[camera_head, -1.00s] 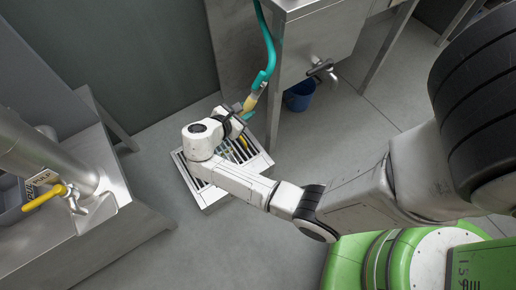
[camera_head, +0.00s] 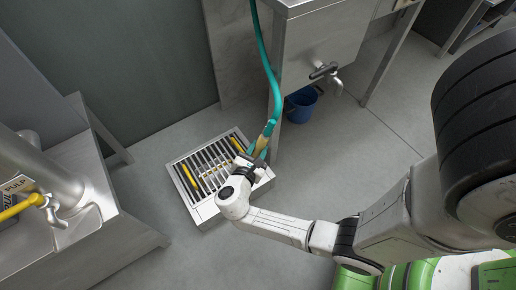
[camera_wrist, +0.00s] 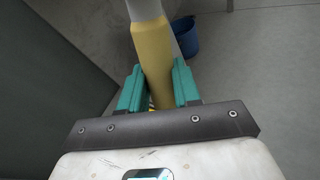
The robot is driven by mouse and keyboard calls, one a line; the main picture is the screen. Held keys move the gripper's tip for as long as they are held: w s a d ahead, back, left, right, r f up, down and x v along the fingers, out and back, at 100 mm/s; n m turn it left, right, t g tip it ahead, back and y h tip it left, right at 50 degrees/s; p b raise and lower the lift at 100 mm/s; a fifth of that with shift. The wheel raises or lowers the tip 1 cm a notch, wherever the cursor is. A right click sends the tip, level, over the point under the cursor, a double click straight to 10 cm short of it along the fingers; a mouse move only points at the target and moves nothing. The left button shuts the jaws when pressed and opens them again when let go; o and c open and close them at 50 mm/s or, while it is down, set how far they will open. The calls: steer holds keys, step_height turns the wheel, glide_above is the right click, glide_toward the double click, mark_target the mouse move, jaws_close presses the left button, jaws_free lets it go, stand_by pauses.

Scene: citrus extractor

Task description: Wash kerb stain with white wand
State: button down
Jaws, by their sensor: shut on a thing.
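My gripper (camera_head: 257,150) has teal fingers and is shut on a wand with a yellow sleeve (camera_wrist: 152,50) and a whitish upper part. In the head view the wand (camera_head: 266,136) is tilted at the lower end of a teal hose (camera_head: 266,60). It is over the right rim of a floor drain. The drain has a pale raised kerb (camera_head: 207,213) around a slotted grate (camera_head: 210,168). My wrist hides part of its right side. The wand's lower end is hidden. I cannot make out a stain on the kerb.
Two yellow strips (camera_head: 189,178) show on the grate. A steel tank (camera_head: 325,45) with a tap (camera_head: 325,71) stands behind right, a blue bucket (camera_head: 300,104) beneath. A steel bench (camera_head: 140,245) with a yellow-handled valve (camera_head: 22,207) is at left. Floor in front of the drain is clear.

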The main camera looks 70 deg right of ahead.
steer(key=f+b, duration=0.1)
steer(key=f, duration=0.1)
steer(key=w+a+f+b, duration=0.1)
steer(key=f+b, duration=0.2)
steer(key=f, duration=0.1)
steer(key=shift+w+a+f, duration=0.2)
steer(key=shift+w+a, duration=0.1)
steer(key=shift+w, duration=0.05)
steer(key=shift+d, duration=0.1)
steer(key=s+d, duration=0.2)
steer(key=d, duration=0.4)
stand_by(1.1)
steer(key=shift+s, duration=0.1)
stand_by(0.3)
steer(key=shift+s+a+p, duration=0.5)
steer(key=shift+s+p, duration=0.05)
steer(key=shift+s, duration=0.15)
steer(key=shift+s+a+p, duration=0.45)
steer(key=shift+s+p, duration=0.05)
steer(key=shift+s, duration=0.2)
steer(key=shift+a, duration=0.1)
steer(key=shift+w+a, duration=0.7)
steer(key=shift+a, duration=0.25)
steer(key=shift+w, duration=0.1)
